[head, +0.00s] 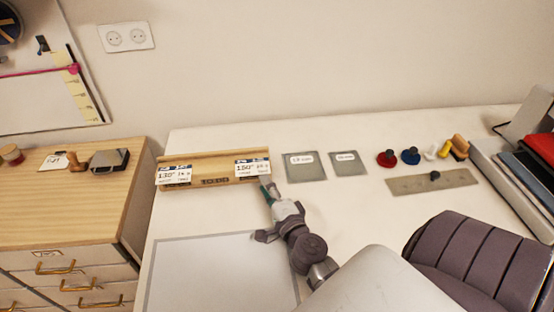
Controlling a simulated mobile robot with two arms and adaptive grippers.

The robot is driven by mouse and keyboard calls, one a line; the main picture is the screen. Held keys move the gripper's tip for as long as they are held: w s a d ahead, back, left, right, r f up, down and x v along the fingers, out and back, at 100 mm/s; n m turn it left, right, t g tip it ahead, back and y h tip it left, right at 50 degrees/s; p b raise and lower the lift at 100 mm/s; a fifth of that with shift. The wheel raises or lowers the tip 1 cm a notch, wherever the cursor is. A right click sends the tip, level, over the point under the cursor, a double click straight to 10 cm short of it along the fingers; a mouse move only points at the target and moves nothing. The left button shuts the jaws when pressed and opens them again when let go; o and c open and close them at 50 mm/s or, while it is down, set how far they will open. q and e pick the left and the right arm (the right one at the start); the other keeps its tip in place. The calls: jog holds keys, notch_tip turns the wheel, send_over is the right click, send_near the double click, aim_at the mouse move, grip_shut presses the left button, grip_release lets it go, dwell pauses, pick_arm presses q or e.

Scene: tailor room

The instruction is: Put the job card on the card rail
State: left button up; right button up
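The card rail (215,166) is a long wooden block at the back left of the white table. Two white printed cards with dark headers stand against its front, a left card (173,176) and a right card (253,168). I cannot tell which is the job card. My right gripper (262,211) is in front of the rail's right end, its fingers spread wide. One fingertip points up close to the right card's lower right corner; whether it touches is unclear. Nothing shows between the fingers. My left gripper is out of view.
Two grey squares (305,174) (348,170) lie right of the rail. Red (387,158) and blue (410,156) knobbed items stand behind a grey plate (432,182). A grey-bordered mat (205,280) lies in front. A wooden drawer cabinet (70,200) adjoins at left; a dark chair (480,262) stands at right.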

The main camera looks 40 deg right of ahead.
jog(key=b+v, duration=0.2)
jog(key=v, duration=0.4)
jog(key=shift+s+a+f, duration=0.1)
jog(key=shift+s+f, duration=0.05)
jog(key=shift+s, duration=0.05)
jog(key=shift+s+a+r, duration=0.1)
jog(key=shift+s+r, duration=0.1)
jog(key=shift+s, duration=0.3)
jog(key=shift+f, duration=0.1)
